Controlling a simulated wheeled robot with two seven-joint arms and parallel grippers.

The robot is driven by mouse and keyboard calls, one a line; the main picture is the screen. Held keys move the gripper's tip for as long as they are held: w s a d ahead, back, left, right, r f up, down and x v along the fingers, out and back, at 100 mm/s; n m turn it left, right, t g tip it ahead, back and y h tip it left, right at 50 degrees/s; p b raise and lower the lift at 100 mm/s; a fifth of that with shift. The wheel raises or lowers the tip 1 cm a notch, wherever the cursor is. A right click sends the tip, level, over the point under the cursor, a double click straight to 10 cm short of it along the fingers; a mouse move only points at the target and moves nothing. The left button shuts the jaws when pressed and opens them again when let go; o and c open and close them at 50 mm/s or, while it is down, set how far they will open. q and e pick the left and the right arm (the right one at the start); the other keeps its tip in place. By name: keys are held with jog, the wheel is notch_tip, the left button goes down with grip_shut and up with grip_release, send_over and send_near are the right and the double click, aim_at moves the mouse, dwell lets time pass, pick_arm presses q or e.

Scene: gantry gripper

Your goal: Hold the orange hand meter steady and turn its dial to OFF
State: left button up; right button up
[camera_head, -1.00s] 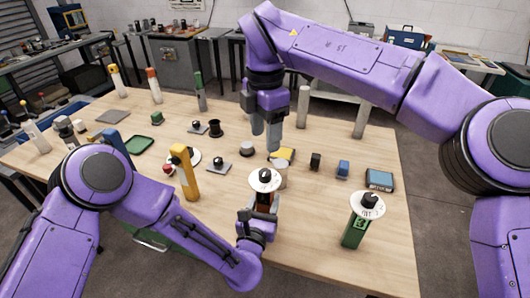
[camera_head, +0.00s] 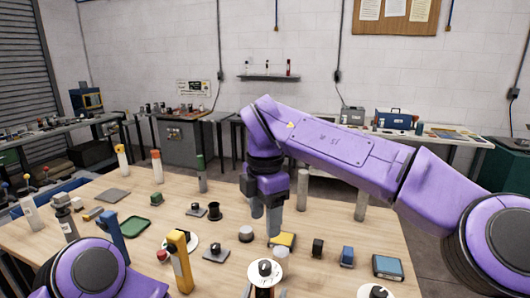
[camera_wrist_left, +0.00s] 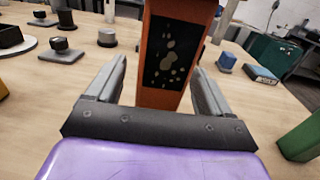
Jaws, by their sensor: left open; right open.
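The orange hand meter (camera_wrist_left: 172,55) stands upright in the left wrist view, its lower body between the fingers of my left gripper (camera_wrist_left: 157,85). The fingers are open, one on each side, with a visible gap. In the head view, the meter's white round dial (camera_head: 265,272) with a black knob shows near the bottom edge; its body is mostly cut off and the dial's marks are too small to read. My right gripper (camera_head: 265,220) points down, open and empty, above the table behind the meter.
The wooden table (camera_head: 330,225) holds a yellow meter (camera_head: 179,262), a blue box (camera_head: 387,267), a small blue block (camera_head: 347,256) and a black block (camera_head: 318,247). A green meter (camera_wrist_left: 300,138) stands to the right in the left wrist view.

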pick_arm(q)
jog(key=v, duration=1.2)
